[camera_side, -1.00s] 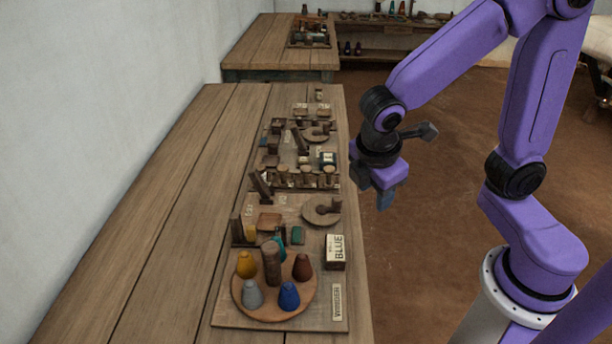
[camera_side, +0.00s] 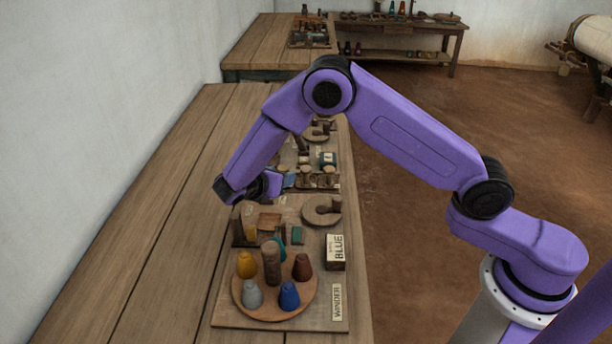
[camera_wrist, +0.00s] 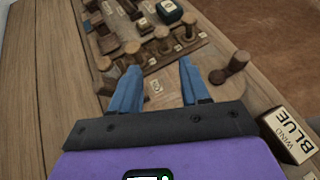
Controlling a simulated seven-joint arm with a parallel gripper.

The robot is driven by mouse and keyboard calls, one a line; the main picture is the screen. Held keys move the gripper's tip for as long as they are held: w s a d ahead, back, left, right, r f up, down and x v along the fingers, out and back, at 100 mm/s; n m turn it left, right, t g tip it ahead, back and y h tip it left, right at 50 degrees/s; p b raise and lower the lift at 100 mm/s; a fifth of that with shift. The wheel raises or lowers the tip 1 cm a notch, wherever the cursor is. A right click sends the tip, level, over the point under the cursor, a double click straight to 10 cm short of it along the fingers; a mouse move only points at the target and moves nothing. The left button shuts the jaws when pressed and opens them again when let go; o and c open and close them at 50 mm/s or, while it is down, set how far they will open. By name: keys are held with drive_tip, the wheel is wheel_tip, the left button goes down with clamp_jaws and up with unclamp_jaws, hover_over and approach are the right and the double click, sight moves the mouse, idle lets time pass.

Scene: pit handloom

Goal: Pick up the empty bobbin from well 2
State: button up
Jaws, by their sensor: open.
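A row of wooden bobbins stands in a rack across the board; in the wrist view they show as a far-left bobbin (camera_wrist: 105,64), two middle ones (camera_wrist: 133,51) (camera_wrist: 162,38) and a right one (camera_wrist: 188,24). In the side view two rack bobbins (camera_side: 308,174) (camera_side: 330,174) show, the others hidden behind my arm. I cannot read the well numbers, so I cannot tell which bobbin is in well 2. My gripper (camera_wrist: 160,68) is open and empty, its blue fingers pointing towards the rack and apart from the bobbins. It also shows in the side view (camera_side: 286,181), above the board.
A round wooden holder with a peg (camera_wrist: 231,68) and a box marked BLUE (camera_wrist: 290,135) lie to the right. A turntable (camera_side: 242,298) carries several coloured cones around a post (camera_side: 270,264), nearer the side camera. The table's left part (camera_side: 150,220) is clear.

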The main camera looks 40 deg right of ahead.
sight(306, 169)
drive_tip(key=x, duration=1.7)
drive_tip(key=shift+s+d, duration=0.1)
drive_tip(key=shift+s, duration=0.05)
drive_tip(key=c, duration=0.7)
